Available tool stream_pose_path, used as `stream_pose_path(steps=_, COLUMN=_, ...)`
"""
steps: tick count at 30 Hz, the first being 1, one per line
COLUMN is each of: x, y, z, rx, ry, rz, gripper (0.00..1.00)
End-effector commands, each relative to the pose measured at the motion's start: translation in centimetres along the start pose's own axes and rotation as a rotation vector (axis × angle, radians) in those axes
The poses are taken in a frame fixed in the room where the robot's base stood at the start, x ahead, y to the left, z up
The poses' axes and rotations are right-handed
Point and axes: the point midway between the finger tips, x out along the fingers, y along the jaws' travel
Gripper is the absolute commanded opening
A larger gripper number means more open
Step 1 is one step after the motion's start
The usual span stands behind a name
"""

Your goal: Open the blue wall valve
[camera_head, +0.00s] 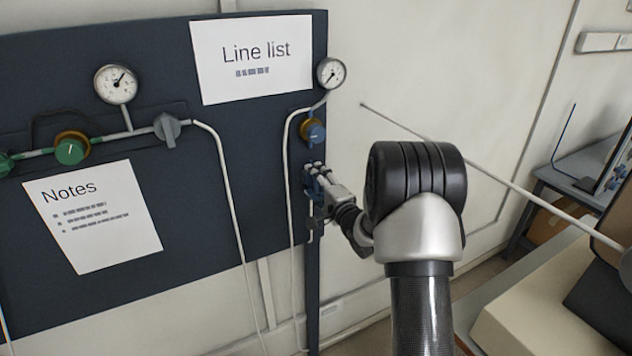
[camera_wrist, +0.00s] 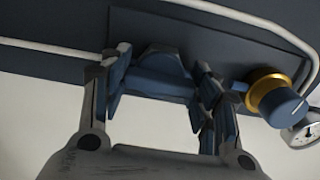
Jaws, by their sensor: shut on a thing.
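The blue wall valve (camera_wrist: 165,84) has a wing-shaped handle on a dark plate, in the middle of the wrist view. My gripper (camera_wrist: 158,72) has one finger on each side of this handle and is shut on it. In the head view my gripper (camera_head: 317,181) reaches the right edge of the dark wall panel, below a blue knob with a brass collar (camera_head: 314,132). There the fingers and wrist mostly hide the valve handle. The brass-collared knob (camera_wrist: 278,98) also shows right of the fingers in the wrist view.
The dark panel (camera_head: 225,150) carries a grey valve (camera_head: 168,127), a green knob (camera_head: 70,150) and a gauge (camera_head: 115,84). Another gauge (camera_head: 331,73) sits above the blue knob. A thin white pipe (camera_head: 288,200) runs down close left of my gripper. Pale wall lies to the right.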

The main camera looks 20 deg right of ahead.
Motion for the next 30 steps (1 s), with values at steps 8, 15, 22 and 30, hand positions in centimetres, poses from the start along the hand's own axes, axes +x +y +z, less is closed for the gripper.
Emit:
stream_pose_path(steps=8, x=0.0, y=0.0, z=-0.01, rx=0.004, ry=0.001, rz=0.0, gripper=0.57)
stream_pose_path(steps=15, x=0.0, y=0.0, z=0.0, rx=0.002, ry=0.0, rz=0.0, gripper=0.73)
stream_pose_path(steps=22, x=0.0, y=0.0, z=0.0, rx=0.001, ry=0.0, rz=0.0, gripper=0.77)
stream_pose_path(steps=30, x=-0.93, y=-0.02, z=-0.07, rx=0.001, ry=0.001, rz=0.0, gripper=0.77)
